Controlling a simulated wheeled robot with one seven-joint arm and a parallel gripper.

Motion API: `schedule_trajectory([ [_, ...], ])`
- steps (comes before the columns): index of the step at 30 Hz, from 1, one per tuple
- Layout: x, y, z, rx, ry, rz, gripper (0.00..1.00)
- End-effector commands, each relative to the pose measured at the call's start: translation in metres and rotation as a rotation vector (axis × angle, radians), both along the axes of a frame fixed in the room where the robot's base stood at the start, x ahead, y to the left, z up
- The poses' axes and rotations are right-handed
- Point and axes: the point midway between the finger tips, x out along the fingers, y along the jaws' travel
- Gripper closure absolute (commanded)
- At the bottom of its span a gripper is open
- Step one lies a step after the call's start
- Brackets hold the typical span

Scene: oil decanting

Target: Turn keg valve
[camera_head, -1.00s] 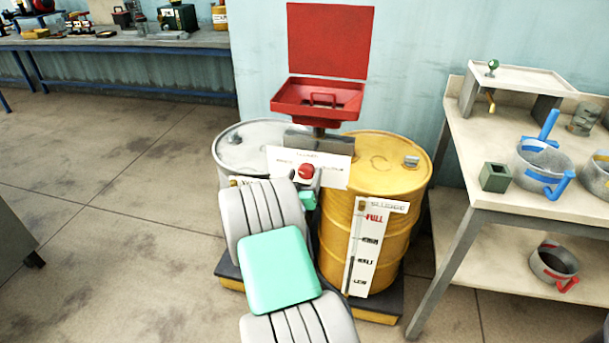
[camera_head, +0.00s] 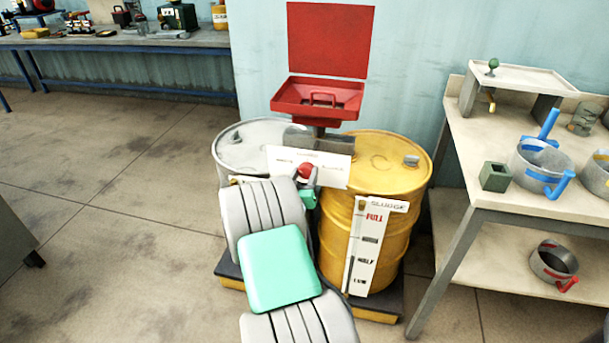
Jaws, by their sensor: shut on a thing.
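A red valve knob (camera_head: 305,171) sits in front of a white label plate (camera_head: 333,169), between a white drum (camera_head: 236,151) and a yellow drum (camera_head: 403,176). My gripper (camera_head: 309,180) is at this knob and shut on it. My arm comes up from below and hides the lower part of the white drum and the space below the knob. The fingertips are small in the view, and their exact contact with the knob is hard to make out. The plate's lettering is too small to read fully.
A red funnel tray (camera_head: 290,101) with its lid raised stands above the drums. A level gauge marked sludge (camera_head: 370,245) is on the yellow drum's front. A bench (camera_head: 462,190) with pots is at right, a long workbench (camera_head: 120,41) at back left.

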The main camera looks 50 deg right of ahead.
Motion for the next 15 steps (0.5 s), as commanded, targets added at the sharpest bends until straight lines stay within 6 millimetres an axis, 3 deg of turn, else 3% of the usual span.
schedule_trajectory([
  [15,-0.0003,0.0,-0.0049,0.047,-0.112,0.0,0.94],
])
